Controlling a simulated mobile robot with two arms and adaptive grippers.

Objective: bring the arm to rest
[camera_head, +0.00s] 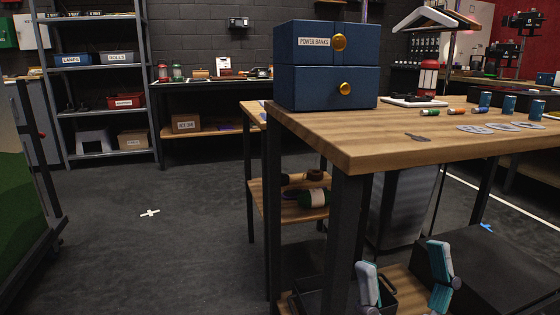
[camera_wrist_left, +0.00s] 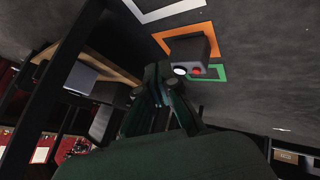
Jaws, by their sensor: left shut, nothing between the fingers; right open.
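My right gripper (camera_head: 403,260) shows at the bottom right of the head view, with its two teal-padded fingers spread apart and nothing between them. It is low, in front of the wooden table (camera_head: 400,150). My left gripper (camera_wrist_left: 170,84) shows only in the left wrist view, as dark fingers held together with nothing between them. Beyond its tips in that view is a grey box (camera_wrist_left: 187,50) with one white and one red round button on its face. The gap between the fingertips and the box is hard to judge.
A blue two-drawer cabinet (camera_head: 325,88) stands on the table, with batteries and flat discs to its right. Shelves (camera_head: 103,98) stand at the back left. Open floor (camera_head: 190,240) lies left of the table. Orange (camera_wrist_left: 205,30) and green (camera_wrist_left: 216,77) outlines show near the box.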

